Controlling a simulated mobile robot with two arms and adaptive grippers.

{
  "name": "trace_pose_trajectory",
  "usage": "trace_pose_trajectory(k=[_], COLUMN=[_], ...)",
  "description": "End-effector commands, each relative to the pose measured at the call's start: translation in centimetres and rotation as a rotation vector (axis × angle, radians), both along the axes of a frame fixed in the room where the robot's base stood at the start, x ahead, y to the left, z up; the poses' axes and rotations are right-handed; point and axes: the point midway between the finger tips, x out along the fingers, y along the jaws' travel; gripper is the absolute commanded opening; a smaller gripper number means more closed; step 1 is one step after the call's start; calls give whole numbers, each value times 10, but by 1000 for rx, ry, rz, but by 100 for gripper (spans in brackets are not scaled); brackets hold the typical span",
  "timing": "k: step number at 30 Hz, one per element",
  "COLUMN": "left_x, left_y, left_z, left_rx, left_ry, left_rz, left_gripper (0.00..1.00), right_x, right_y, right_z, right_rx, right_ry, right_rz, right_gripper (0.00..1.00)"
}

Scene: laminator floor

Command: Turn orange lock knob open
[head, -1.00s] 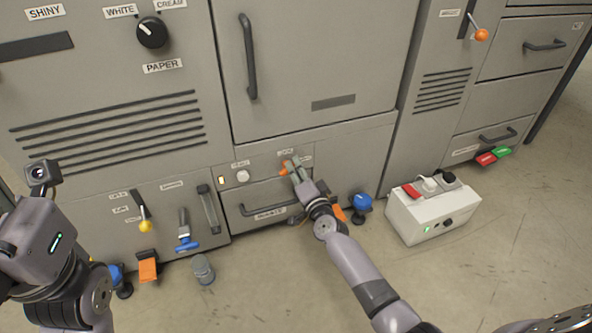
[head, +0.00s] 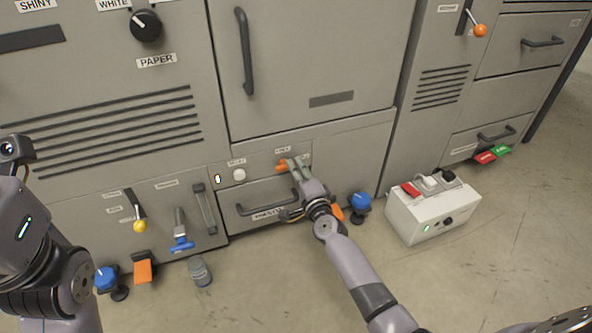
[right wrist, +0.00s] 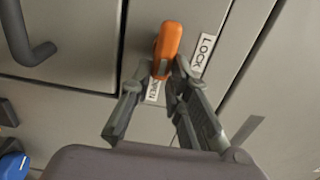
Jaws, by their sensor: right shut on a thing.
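The orange lock knob (head: 281,167) is on the grey panel above a drawer with a dark handle. In the head view it points left, nearly level. In the right wrist view the knob (right wrist: 168,45) stands out between my fingertips, beside a LOCK label (right wrist: 203,55). A second small label (right wrist: 153,90) is partly covered by the fingers. My right gripper (head: 290,165) is shut on the knob, and its fingers (right wrist: 156,77) hide part of the knob's base. My left arm is at the left edge, and its fingers are outside the picture.
A drawer handle (head: 268,205) lies just below the knob, close to my right wrist. A white knob (head: 239,175) is to its left. A blue knob (head: 361,202) and a white box (head: 432,207) stand to the right. A grey cylinder (head: 199,271) stands on the floor.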

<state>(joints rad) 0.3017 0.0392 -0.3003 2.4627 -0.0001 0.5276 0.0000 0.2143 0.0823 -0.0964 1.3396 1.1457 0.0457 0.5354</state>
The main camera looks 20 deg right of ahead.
Motion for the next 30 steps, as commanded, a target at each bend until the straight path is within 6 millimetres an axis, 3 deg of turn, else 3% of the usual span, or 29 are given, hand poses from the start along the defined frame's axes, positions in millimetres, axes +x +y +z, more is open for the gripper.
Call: trace_pose_trajectory(k=[11, 12, 21, 30], left_x=[0, 0, 0, 0], left_y=[0, 0, 0, 1], left_z=[0, 0, 0, -1], left_rx=[-1, -1, -2, -4], left_ry=[-1, -1, 1, 2], left_rz=[0, 0, 0, 0], left_gripper=[40, 40, 40, 40], right_x=[3, 3, 2, 1], right_y=[-4, -4, -3, -1], right_z=[6, 6, 3, 1], right_rx=[11, 11, 8, 7], right_ry=[-10, -10, -6, -3], right_rz=[-9, -9, -5, -2], right_gripper=[0, 19, 39, 41])
